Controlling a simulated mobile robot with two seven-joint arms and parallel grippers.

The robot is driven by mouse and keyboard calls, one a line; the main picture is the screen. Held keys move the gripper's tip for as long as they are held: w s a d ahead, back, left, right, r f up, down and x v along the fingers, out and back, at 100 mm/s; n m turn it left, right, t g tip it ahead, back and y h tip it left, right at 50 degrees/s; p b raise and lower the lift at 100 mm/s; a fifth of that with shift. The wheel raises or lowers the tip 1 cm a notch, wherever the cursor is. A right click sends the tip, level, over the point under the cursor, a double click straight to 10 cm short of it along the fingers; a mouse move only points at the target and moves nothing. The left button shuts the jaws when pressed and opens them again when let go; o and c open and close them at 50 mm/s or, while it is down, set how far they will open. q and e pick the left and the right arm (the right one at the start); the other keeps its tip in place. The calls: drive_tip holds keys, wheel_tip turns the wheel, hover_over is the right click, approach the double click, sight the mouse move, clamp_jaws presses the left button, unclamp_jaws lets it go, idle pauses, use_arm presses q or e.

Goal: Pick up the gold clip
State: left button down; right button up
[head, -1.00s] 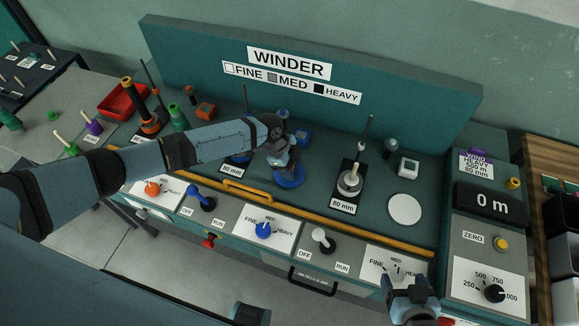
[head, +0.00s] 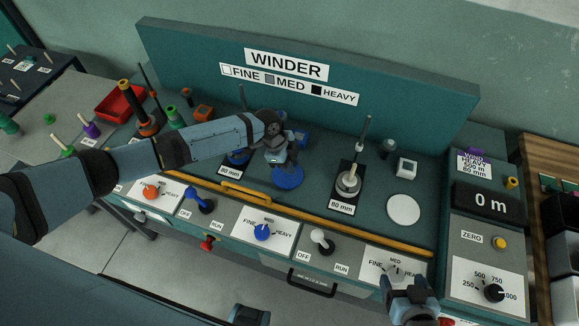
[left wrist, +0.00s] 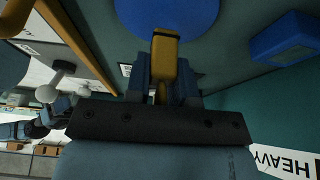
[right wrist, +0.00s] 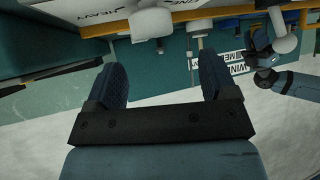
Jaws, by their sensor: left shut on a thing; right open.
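The gold clip (left wrist: 164,48) shows in the left wrist view as a small yellow block between the fingers of my left gripper (left wrist: 163,82). The gripper is shut on it. In the head view my left gripper (head: 276,158) is over the winder bench beside a round blue disc (head: 288,178), and it hides the clip there. The same blue disc (left wrist: 168,14) lies just beyond the clip in the left wrist view. My right gripper (head: 408,292) is at the front right of the bench. In the right wrist view its fingers (right wrist: 163,82) are wide apart and empty.
A spindle on an 80 mm plate (head: 347,186), a white disc (head: 403,210) and a small white box (head: 406,168) stand on the right of the bench. A yellow rail (head: 330,221) runs along its front, above levers and dials. A counter box (head: 484,240) stands at right.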

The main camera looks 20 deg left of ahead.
use_arm(q)
wheel_tip(320, 180, up, 18)
drive_tip(key=b, duration=0.1)
drive_tip(key=shift+f, duration=0.1)
idle(0.6)
